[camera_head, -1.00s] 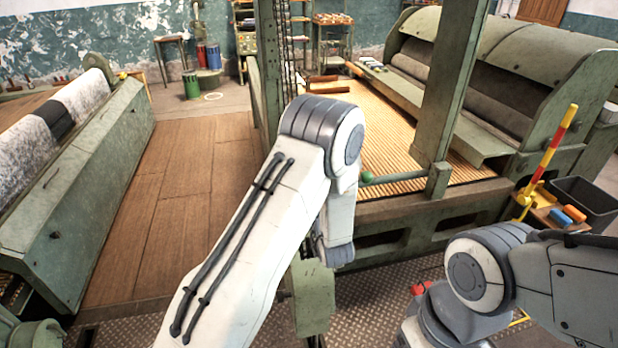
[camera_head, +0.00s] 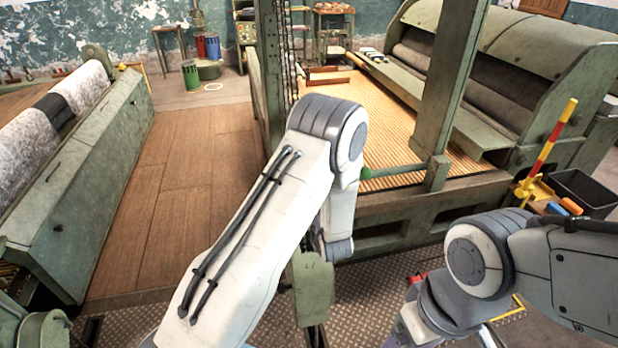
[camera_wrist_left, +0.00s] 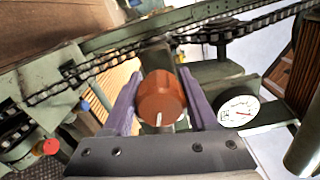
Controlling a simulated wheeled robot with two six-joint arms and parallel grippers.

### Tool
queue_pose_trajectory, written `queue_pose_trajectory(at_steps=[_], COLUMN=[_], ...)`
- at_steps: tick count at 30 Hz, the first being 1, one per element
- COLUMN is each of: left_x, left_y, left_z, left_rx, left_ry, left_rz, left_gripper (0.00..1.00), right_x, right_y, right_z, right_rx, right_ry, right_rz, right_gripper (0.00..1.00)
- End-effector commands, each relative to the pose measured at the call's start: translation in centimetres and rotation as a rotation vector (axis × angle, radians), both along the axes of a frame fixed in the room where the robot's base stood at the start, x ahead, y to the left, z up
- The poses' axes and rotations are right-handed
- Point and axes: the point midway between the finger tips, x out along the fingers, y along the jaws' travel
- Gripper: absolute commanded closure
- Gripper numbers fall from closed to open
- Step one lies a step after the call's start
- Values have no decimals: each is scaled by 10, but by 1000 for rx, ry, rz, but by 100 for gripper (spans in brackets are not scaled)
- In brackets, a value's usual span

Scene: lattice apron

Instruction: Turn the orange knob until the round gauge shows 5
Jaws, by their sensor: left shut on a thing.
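The orange knob (camera_wrist_left: 161,96) sits in the middle of the left wrist view, with a pale pointer mark on its lower edge. My left gripper (camera_wrist_left: 160,90) has one purple finger on each side of the knob and is shut on it. The round gauge (camera_wrist_left: 238,110) is just to the right of the knob, white with a dark needle; its numbers are too small to read. In the head view my left arm hides the knob and gauge. My right arm comes in from the right, and its gripper is out of view.
A chain (camera_wrist_left: 110,63) runs across the left wrist view above the knob. A green post (camera_head: 455,90) and the slatted bed (camera_head: 385,130) stand beyond my left arm. A red and yellow lever (camera_head: 548,145) and a dark bin (camera_head: 585,192) are at the right.

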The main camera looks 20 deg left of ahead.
Motion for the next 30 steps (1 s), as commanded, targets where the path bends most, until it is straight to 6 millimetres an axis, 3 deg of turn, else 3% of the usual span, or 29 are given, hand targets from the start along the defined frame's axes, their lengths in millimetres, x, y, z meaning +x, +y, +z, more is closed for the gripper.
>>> queue_pose_trajectory(at_steps=[5,6,8,9,20,30], left_x=[0,0,0,0,-4,-53], left_y=[-2,-2,-2,-1,-3,-39], left_z=[-1,-1,-1,-1,-1,-3], left_rx=[-1,-1,-1,0,0,-1], left_ry=[1,1,1,1,0,1], left_rz=[-5,-5,-5,-4,-3,-8], left_gripper=[97,37,14,11,11,11], right_x=[0,0,0,0,0,0], right_y=[0,0,0,0,0,0], right_z=[0,0,0,0,-2,-21], right_rx=[0,0,0,0,0,0], right_ry=[0,0,0,0,0,0], right_rz=[0,0,0,0,0,0], right_gripper=[24,24,24,24,24,24])
